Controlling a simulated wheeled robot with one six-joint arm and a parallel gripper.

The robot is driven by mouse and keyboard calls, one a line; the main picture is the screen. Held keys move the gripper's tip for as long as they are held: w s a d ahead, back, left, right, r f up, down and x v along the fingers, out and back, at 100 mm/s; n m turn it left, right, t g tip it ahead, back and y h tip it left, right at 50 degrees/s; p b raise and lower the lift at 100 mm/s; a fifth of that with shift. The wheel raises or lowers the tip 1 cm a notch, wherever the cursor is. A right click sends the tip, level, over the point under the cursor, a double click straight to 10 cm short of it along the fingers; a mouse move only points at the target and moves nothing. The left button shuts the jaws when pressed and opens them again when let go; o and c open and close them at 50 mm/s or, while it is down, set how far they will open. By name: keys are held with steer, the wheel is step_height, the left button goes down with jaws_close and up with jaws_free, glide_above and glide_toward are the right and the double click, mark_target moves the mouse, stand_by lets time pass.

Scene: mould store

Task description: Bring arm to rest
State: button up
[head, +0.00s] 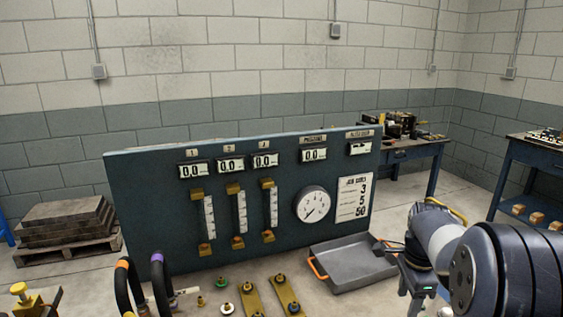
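My arm (490,262) shows at the lower right, with dark rounded joints and a pale grey link reaching toward the panel. A dark blue panel (130,188) stands in the middle with several small displays, and those I can read show 0.0. Below them are several clear tubes with brass ends and a round white gauge (312,204). A white card (353,197) reads 3, 5 and 50.
A grey tray (350,283) with orange handles lies before the panel, close to my arm. Brass bars (287,294), small fittings and dark hoses (160,285) lie at the front. A pallet of slabs (66,222) stands left. Blue benches (415,150) stand at the back right.

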step_height(320, 180, down, 10)
steer(key=shift+f, duration=0.3)
steer(key=n, duration=0.4)
steer(key=shift+r, duration=0.1)
steer(key=n, duration=0.9)
steer(key=shift+n, duration=0.4)
steer(key=n, duration=0.4)
steer(key=shift+r, duration=1.05)
